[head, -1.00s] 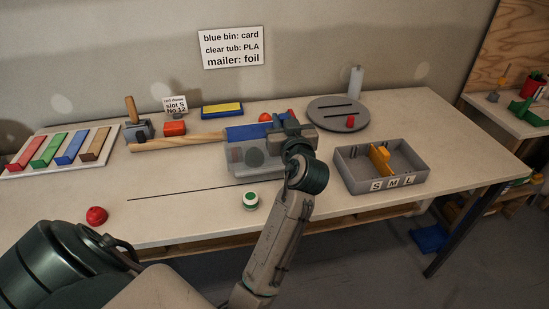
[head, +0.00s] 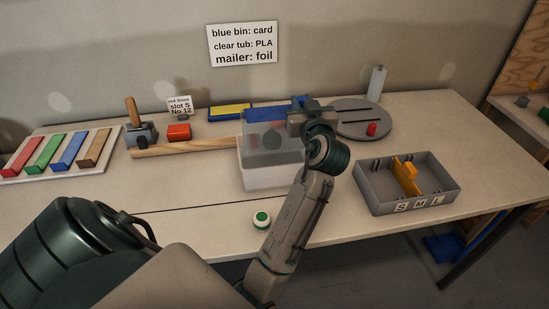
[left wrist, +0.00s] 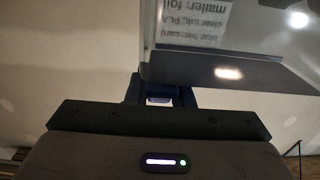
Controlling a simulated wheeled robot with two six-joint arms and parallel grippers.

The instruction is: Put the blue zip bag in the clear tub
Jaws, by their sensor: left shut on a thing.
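My left gripper (head: 312,120) is shut on the blue zip bag (head: 278,104), which has a blue top band and a see-through body with a dark round thing inside. The bag hangs upright from the gripper. The clear tub (head: 278,178) stands on the bench below, its pale lower part showing. The bag overlaps the tub's upper part in the head view; I cannot tell whether its lower end is inside. In the left wrist view, a blue piece shows at the left fingers (left wrist: 158,98), beside a grey sheet. My right gripper is not in view.
A green-and-white pot (head: 261,220) stands in front. The bench front left is clear.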

